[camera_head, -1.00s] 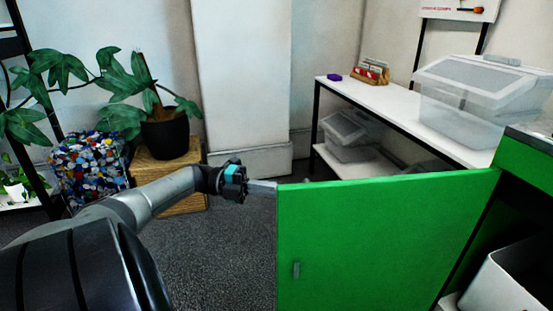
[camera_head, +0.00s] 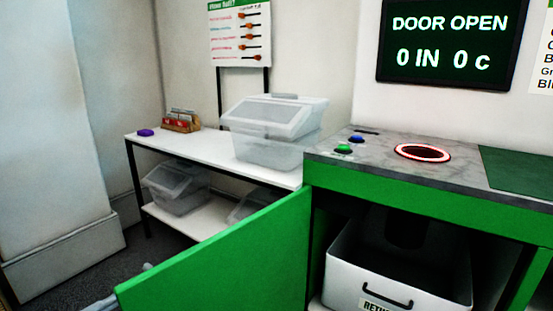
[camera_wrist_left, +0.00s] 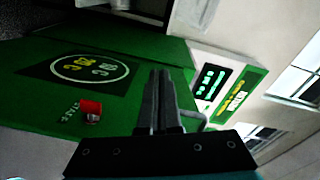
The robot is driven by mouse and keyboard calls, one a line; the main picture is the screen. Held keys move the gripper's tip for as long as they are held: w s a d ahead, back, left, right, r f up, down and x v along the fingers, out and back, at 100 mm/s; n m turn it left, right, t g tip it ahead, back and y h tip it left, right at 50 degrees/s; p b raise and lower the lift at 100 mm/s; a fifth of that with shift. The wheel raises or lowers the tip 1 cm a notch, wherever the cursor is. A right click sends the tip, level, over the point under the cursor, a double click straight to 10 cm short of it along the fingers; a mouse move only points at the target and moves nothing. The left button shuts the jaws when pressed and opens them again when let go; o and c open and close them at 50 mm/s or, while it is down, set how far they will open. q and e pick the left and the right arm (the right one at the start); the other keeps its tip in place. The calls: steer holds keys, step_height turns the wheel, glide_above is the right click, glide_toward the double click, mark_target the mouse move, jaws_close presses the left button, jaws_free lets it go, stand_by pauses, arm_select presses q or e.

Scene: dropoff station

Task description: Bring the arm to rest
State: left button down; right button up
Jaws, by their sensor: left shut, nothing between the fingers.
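My left gripper (camera_wrist_left: 159,76) shows in the left wrist view with its two dark fingers together and nothing between them. In the head view only small grey pieces, apparently of my left arm or gripper, show at the bottom left beside the green door's edge. Whether they touch the door cannot be told. The green door (camera_head: 225,255) stands swung open from the green cabinet. My right gripper is in neither view.
A white bin (camera_head: 340,262) sits in the cabinet's open bay. The counter has a red-lit ring (camera_head: 422,152) and green and blue buttons. A white shelf (camera_head: 205,150) holds clear boxes behind the door. The screen (camera_head: 450,45) reads "DOOR OPEN".

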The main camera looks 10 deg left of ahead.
arm_select(q)
steer(key=s+d+f+n+g+y+p, duration=0.2)
steer(key=s+f+n+y, duration=0.35)
steer(key=f, duration=0.55)
steer(key=s+d+f+n+g+y+p, duration=0.2)
steer(key=s+f+n+g+y+p, duration=0.15)
steer(key=f+n, duration=0.55)
steer(key=s+d+f+n+g+p, duration=0.1)
steer(key=s+d+f+g, duration=0.3)
steer(key=s+d+f, duration=0.2)
steer(key=s+d+f+n+g+p, duration=0.1)
steer(key=s+d+f+n+g, duration=0.1)
steer(key=s+d+f+g, duration=0.2)
steer(key=s+d+f, duration=0.1)
steer(key=s+d, duration=0.2)
steer(key=s, duration=0.2)
steer(key=s+d+f, duration=0.2)
steer(key=s+d, duration=0.2)
steer(key=s, duration=0.2)
steer(key=shift+s+p, duration=0.3)
steer(key=shift+p, duration=0.1)
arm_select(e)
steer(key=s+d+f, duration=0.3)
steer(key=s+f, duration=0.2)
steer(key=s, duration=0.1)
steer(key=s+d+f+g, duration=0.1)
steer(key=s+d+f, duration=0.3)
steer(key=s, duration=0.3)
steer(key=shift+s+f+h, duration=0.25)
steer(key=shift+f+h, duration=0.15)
